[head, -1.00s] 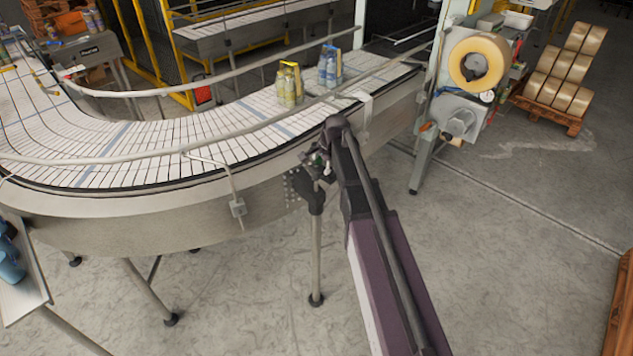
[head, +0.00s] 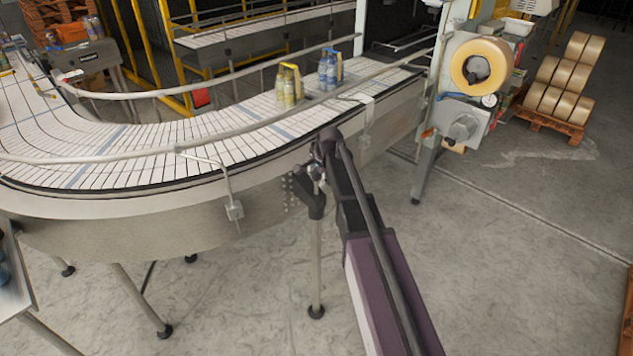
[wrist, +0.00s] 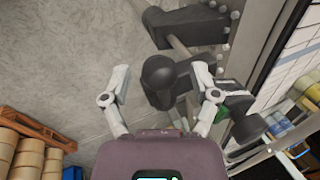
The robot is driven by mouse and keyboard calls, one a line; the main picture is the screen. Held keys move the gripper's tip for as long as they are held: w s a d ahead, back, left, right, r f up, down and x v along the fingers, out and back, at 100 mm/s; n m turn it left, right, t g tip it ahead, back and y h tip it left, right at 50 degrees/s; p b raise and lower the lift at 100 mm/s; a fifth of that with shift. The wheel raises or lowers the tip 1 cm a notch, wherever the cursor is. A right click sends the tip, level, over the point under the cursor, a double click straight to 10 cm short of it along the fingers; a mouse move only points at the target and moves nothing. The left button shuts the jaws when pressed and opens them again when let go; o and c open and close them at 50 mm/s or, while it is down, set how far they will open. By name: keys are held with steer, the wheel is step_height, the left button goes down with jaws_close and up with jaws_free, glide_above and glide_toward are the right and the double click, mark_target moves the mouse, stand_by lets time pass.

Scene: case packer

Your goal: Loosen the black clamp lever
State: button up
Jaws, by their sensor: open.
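A black clamp part with a rounded knob end (wrist: 158,72), which looks like the clamp lever, lies between my fingertips in the wrist view. A gap shows between it and each finger. My gripper (wrist: 160,78) is open, with one pale finger on each side of the knob. In the head view my gripper (head: 318,172) is at the conveyor's outer side, partly hidden by my own arm. A black bracket (head: 315,201) at the top of a conveyor leg shows just below it. The lever cannot be made out clearly there.
The curved conveyor (head: 130,222) has a guide rail (head: 150,158) along its edge. Bottle packs (head: 288,86) stand on the belt. A machine with a tape roll (head: 481,66) stands at right. In the wrist view another black knob (wrist: 246,127) is near the right finger. Floor in front is clear.

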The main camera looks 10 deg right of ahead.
steer(key=shift+w+f, duration=0.1)
steer(key=shift+f, duration=0.2)
jaws_close()
